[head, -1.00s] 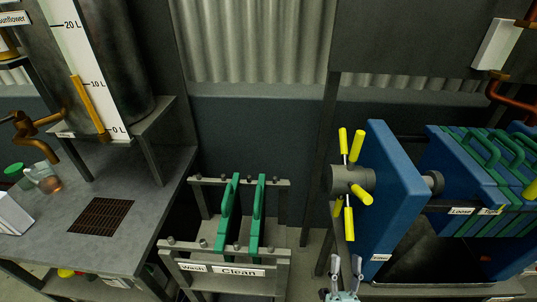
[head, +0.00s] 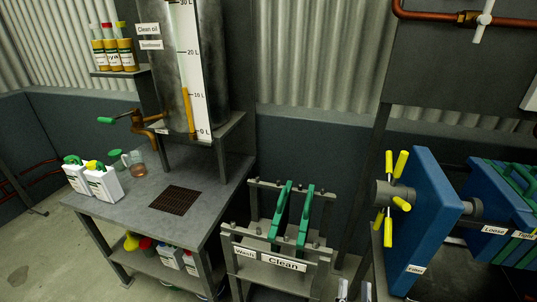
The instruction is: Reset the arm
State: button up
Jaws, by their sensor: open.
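My gripper (head: 354,291) barely shows at the bottom edge of the head view. Only its two fingertips are visible, set apart with nothing seen between them. They are to the right of the rack labelled Wash and Clean (head: 283,263) and left of the blue press (head: 418,215). The rest of my arm is out of view.
A grey table (head: 218,178) on the left carries white jugs (head: 103,186), a glass jug (head: 135,164) and a grate (head: 173,200). An oil tank (head: 217,60) stands behind. Green-handled plates (head: 304,218) hang in the rack. Yellow handles (head: 388,228) stick out from the press.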

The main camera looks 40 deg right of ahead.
jog(key=w+a+r+n+y+p, duration=0.7)
jog(key=w+a+r+y, duration=0.45)
jog(key=w+a, duration=0.35)
jog(key=s+a+r+n+g+y+p, duration=0.2)
jog(key=s+a+r+y+p, duration=0.15)
jog(key=a, duration=0.65)
jog(key=s+a+r+n+g+y+p, duration=0.1)
jog(key=s+a+r+n+y+p, duration=0.2)
jog(key=a, duration=0.6)
notch_tip(320, 180, up, 38)
jog(key=a+g+p, duration=0.1)
jog(key=p, duration=3.5)
jog(key=shift+s+f, duration=0.15)
jog(key=shift+s, duration=0.1)
jog(key=shift+a, duration=0.1)
jog(key=shift+c, duration=0.2)
